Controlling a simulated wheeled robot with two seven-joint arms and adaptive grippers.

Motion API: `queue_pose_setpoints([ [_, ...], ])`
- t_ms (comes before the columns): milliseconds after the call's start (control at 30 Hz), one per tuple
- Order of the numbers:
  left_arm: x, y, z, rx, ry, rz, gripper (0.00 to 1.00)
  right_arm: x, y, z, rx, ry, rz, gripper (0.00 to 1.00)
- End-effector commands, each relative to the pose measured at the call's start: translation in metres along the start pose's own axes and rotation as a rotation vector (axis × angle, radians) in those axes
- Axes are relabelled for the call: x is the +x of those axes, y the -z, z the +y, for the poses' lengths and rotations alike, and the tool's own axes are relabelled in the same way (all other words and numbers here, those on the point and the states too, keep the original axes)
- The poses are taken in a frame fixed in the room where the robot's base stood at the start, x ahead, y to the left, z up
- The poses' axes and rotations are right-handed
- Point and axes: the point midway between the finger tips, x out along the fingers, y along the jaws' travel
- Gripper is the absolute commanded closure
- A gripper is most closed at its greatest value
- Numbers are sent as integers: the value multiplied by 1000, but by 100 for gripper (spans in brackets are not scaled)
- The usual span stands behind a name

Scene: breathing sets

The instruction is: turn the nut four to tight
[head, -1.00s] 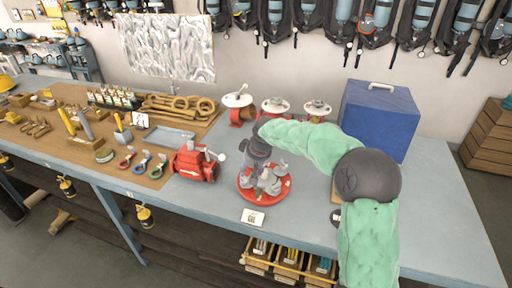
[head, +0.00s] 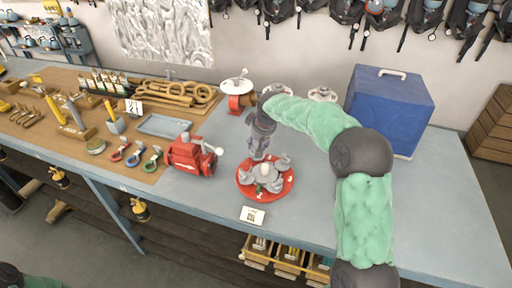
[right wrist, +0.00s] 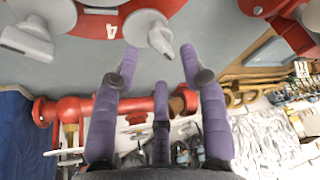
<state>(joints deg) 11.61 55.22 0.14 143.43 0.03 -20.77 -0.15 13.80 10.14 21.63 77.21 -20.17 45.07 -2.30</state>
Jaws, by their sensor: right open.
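A round red plate (head: 250,192) lies on the bench, with several grey winged nuts on it around a raised grey middle. In the right wrist view a white 4 is printed on the plate's red rim (right wrist: 92,22), with a grey nut (right wrist: 150,32) just right of it and another (right wrist: 28,40) to its left. My right gripper (head: 258,156) is above the plate's back left part; its purple fingers (right wrist: 160,55) are spread and empty, with the nut beside the 4 in view beyond their tips. I see no contact. My left gripper is out of view.
A red pump-like unit (head: 192,155) stands left of the plate, and a white card (head: 252,215) lies in front. Red valves (head: 236,103) with white handwheels stand behind. A blue box (head: 390,108) is at the back right. The bench right of my arm is clear.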

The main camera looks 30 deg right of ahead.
Motion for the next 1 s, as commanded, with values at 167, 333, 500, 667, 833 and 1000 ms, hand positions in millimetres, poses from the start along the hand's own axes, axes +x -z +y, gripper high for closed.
queue_pose_setpoints([
  [167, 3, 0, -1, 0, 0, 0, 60, 22, 0, 0, 1, 0, 0, 56],
  [333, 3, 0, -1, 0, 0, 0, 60, 31, 0, 1, 1, 0, 2, 56],
  [500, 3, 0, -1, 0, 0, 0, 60, 32, 0, 0, 1, 0, 2, 56],
  [667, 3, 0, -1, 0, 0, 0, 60, 32, 0, 0, 1, 0, 2, 70],
  [833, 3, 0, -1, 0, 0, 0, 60, 32, 0, 0, 1, 0, 1, 100],
  [1000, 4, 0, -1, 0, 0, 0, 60, 32, 0, 0, 4, -2, 1, 100],
])
